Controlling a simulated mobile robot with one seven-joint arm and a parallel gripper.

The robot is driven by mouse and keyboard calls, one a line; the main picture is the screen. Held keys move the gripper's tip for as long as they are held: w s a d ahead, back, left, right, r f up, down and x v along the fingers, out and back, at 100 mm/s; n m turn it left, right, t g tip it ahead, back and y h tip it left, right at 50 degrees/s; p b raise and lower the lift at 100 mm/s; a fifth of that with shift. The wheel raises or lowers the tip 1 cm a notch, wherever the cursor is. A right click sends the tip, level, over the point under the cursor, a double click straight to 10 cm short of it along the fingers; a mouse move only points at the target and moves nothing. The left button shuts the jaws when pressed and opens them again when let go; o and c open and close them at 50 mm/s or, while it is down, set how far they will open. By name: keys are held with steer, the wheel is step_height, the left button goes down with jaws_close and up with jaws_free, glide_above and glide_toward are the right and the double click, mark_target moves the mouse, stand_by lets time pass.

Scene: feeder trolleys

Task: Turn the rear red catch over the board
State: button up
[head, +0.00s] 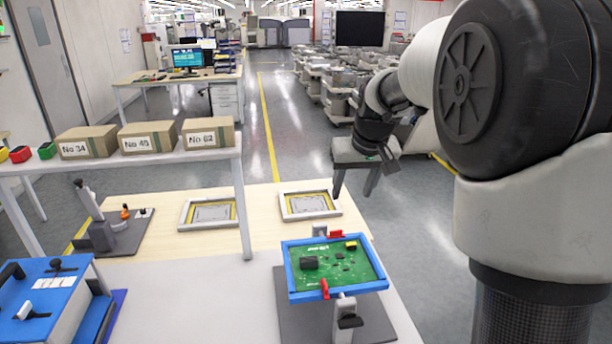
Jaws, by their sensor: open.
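A green circuit board (345,268) with dark parts lies in a blue frame (287,268), held up on a stand at the front right of the bench. The rear red catch (336,234) is at the middle of the frame's far edge and appears to lie along that edge, off the board. The front red catch (325,289) is at the near edge and points inward over the frame towards the board. My gripper (354,193) is open and empty, fingers down, above and beyond the frame, slightly right of the rear catch. It touches nothing.
Two flat trays (211,226) (341,210) lie behind the frame. A shelf (130,162) with cardboard boxes stands at the left, its post near the bench middle. A blue fixture (45,300) is at front left.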

glide_toward(336, 231)
steer(key=p+x, duration=0.1)
steer(key=x, duration=0.7)
steer(key=shift+w, duration=0.15)
steer(key=c, duration=1)
steer(key=shift+c, duration=0.2)
